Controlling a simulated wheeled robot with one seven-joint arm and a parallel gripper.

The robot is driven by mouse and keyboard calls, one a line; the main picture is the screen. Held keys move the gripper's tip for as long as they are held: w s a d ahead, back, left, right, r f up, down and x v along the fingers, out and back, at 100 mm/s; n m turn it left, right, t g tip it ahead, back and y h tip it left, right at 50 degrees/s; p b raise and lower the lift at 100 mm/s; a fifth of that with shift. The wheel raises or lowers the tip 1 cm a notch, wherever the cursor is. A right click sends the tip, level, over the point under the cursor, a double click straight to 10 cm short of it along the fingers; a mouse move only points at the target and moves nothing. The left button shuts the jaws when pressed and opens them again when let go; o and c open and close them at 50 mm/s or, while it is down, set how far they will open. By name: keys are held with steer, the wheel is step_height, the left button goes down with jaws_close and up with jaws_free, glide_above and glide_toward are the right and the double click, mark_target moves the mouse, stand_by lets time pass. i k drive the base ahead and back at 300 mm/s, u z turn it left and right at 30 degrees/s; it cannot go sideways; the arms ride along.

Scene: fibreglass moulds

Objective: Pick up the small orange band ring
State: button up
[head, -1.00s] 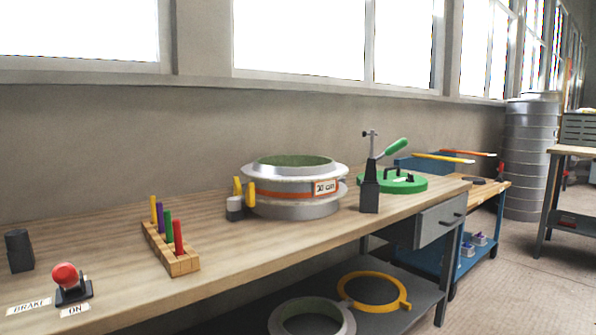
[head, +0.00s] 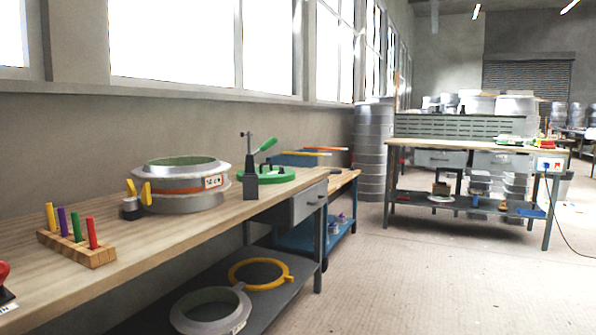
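No small ring with an orange band can be made out for certain. A large round grey mould (head: 180,203) with an orange band and a white label stands on the wooden workbench. On the dark shelf below lie a yellow-orange ring (head: 258,288) with a small tab and a grey ring (head: 181,316) with a label. The two rings lie close together, the grey one nearer. My gripper is not in view.
The workbench (head: 135,260) also holds a block with coloured pegs (head: 80,250), a black clamp tool (head: 250,184) and a green disc (head: 272,176). A blue cart stands beyond. Another bench (head: 480,152) stands at the back right. The floor (head: 420,275) between is clear.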

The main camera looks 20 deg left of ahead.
mark_target(183, 174)
steer(key=i, duration=1.6)
steer(key=u, duration=1.6)
steer(key=i, duration=0.75)
steer(key=u, duration=0.9)
